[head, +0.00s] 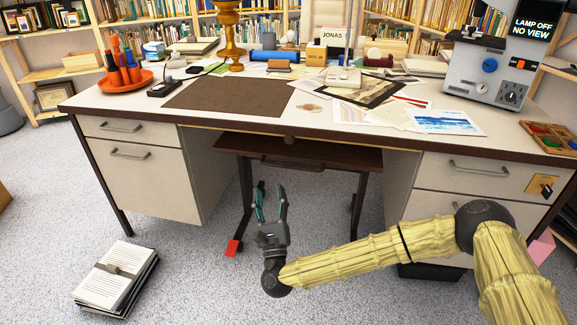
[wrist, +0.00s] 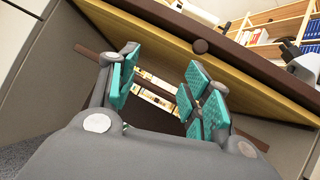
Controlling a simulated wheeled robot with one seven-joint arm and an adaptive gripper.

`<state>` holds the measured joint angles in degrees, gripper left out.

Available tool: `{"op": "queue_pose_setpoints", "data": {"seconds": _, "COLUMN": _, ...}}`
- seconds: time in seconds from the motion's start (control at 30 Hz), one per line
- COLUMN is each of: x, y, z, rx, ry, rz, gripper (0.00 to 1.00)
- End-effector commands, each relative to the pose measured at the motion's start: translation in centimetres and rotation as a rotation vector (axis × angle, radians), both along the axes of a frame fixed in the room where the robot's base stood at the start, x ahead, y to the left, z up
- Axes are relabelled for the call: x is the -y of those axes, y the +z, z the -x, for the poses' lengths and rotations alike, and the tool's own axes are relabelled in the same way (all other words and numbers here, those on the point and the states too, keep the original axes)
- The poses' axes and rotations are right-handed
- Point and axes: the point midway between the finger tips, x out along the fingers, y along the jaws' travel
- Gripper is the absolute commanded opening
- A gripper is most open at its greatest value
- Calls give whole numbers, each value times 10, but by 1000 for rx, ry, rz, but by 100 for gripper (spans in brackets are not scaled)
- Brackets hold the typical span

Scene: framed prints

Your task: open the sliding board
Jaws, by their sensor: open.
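The sliding board seems to be the one with a round dark knob (head: 290,139) at the middle of the desk's front edge, over the knee space. Its front looks flush with the desk edge. In the wrist view the knob (wrist: 200,46) sits on a dark brown strip, with pale yellow wood below. My gripper (head: 270,198) points up, below and in front of the knob, apart from it. In the wrist view the gripper (wrist: 162,72) shows its teal pads spread with nothing between them. The knob is beyond the right finger's tip.
A dark brown low table (head: 330,155) stands in the knee space below the knob. Drawers flank it, with a left handle (head: 130,154) and a right handle (head: 478,169). A paper stack (head: 115,275) lies on the floor at left.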

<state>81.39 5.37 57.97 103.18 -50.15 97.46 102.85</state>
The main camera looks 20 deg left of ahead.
Motion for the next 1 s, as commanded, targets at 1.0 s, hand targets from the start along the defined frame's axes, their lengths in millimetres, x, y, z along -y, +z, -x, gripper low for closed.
{"op": "queue_pose_setpoints", "data": {"seconds": 1.0, "x": 24, "y": 79, "z": -92, "rx": 100, "ry": 2, "rz": -448, "gripper": 49}}
